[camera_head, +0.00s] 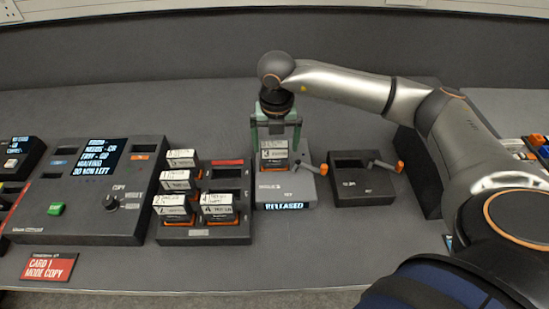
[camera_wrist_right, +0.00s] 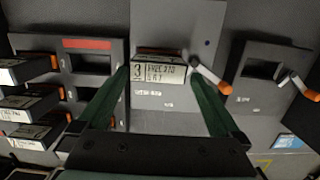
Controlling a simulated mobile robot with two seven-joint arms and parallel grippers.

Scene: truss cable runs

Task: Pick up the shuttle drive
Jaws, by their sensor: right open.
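The drive (camera_head: 274,152) in the light grey dock (camera_head: 285,190) has a white label and an orange edge; I take it to be the shuttle drive. The dock's display reads RELEASED. In the right wrist view the drive (camera_wrist_right: 158,72) shows a label with a 3; the rest of the text is hard to read. My right gripper (camera_head: 277,136) is above the dock, pointing down, open. Its green fingers (camera_wrist_right: 159,82) stand on either side of the drive; I cannot tell whether they touch it. My left gripper is out of view.
A rack (camera_head: 205,233) with several labelled drives stands just left of the dock. Left of it is a copier console (camera_head: 95,215) with a display. An empty dark dock (camera_head: 362,190) with an orange-tipped lever is on the right. A red card (camera_head: 48,267) lies in front.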

